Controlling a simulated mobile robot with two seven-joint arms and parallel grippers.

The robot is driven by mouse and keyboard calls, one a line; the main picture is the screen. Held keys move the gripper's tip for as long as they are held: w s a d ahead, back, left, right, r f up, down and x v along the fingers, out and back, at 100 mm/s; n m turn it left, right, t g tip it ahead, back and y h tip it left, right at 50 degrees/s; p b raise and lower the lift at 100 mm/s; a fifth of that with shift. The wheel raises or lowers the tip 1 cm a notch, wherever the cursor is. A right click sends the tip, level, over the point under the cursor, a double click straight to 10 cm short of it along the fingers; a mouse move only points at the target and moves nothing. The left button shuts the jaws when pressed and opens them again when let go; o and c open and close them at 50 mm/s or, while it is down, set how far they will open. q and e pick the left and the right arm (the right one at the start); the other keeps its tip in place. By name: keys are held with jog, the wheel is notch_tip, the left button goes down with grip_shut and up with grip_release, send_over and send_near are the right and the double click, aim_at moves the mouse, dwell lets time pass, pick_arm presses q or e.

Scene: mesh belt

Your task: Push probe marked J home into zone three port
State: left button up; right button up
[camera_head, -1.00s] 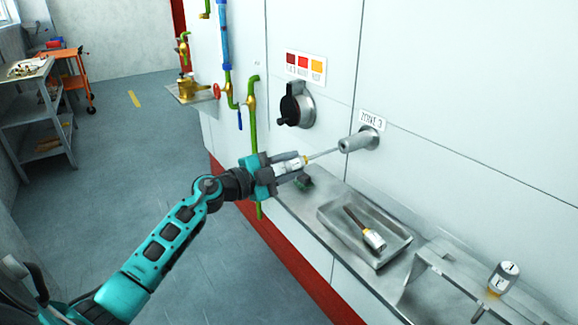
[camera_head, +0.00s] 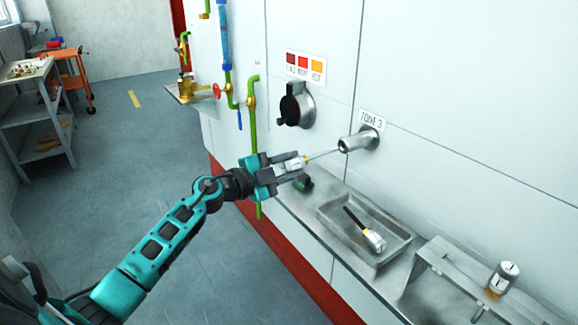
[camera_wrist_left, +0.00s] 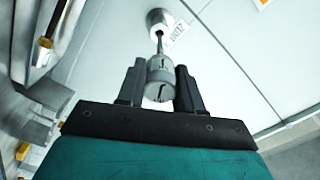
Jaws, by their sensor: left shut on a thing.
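My left gripper (camera_head: 299,166) is shut on a probe (camera_head: 292,163) with a grey-white handle and a thin metal rod. In the left wrist view the probe's handle (camera_wrist_left: 160,78) sits between the two dark fingers. Its end cap has a dark mark that I cannot read for sure. The rod points at the zone three port (camera_head: 360,141), a grey metal tube on the wall under the "ZONE 3" label (camera_head: 372,120). The rod's tip is at the port's mouth; I cannot tell whether it is inside. The port also shows in the left wrist view (camera_wrist_left: 159,19). My right gripper is out of view.
A second probe (camera_head: 373,238) lies in a metal tray (camera_head: 333,219) on the steel ledge below. Another probe (camera_head: 503,277) stands on a metal rack (camera_head: 450,262) at the right. A dark-handled rotary device (camera_head: 296,105) and green pipes (camera_head: 254,125) are on the wall left of the port.

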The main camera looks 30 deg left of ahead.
aim_at(338, 148)
pick_arm(q)
jog(key=shift+b+x, duration=0.35)
jog(key=shift+x, duration=5.2)
jog(key=o, duration=1.1)
jog(key=shift+c, duration=0.2)
jog(key=shift+s, duration=0.1)
jog(key=v, duration=1.2)
jog(key=shift+s+a, duration=0.2)
jog(key=shift+s, duration=0.2)
